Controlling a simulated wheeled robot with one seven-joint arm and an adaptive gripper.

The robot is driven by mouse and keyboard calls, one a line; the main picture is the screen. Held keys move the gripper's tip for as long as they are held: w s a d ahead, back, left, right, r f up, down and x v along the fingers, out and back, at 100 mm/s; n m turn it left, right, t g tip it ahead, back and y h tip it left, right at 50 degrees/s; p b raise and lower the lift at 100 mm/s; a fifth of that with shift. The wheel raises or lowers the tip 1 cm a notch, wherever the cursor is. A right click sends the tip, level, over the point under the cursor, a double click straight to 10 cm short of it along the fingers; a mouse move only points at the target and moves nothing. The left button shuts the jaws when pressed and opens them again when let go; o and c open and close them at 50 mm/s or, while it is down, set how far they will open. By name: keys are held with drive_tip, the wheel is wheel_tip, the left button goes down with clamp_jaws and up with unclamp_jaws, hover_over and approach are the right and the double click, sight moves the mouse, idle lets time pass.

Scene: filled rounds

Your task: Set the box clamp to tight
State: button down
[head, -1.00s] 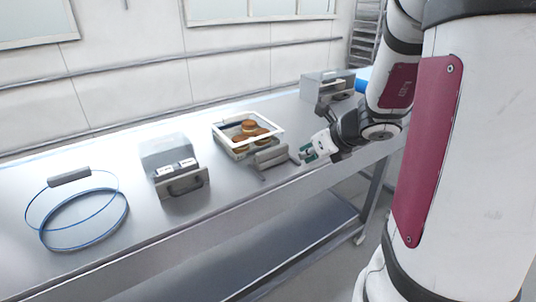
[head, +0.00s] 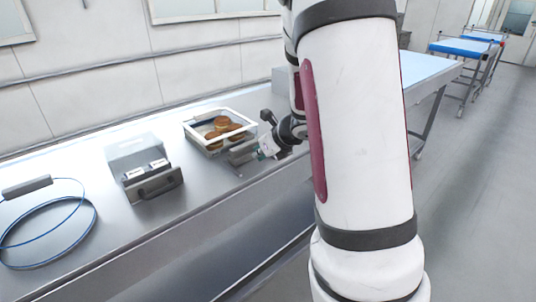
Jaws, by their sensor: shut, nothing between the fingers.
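A white-rimmed box (head: 247,122) holding several brown rounds (head: 222,128) sits on the steel bench. A grey clamp-like block (head: 241,153) stands at its front right side. I cannot read a setting on it. My own arm hides the bench behind and to the right of the gripper.
Left of the box stands a grey unit (head: 139,152) with two white labels and a dark front handle. A blue cable loop (head: 88,236) lies at the far left. A wall (head: 100,85) runs behind the bench. Blue-topped carts (head: 463,47) stand at the back right.

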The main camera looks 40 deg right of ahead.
sight(245, 143)
drive_tip(key=shift+w, duration=0.85)
drive_tip(key=w+b, duration=0.1)
drive_tip(key=w, duration=0.4)
drive_tip(key=shift+w+a, duration=0.1)
drive_tip(key=shift+w, duration=0.3)
drive_tip(key=shift+s, duration=0.1)
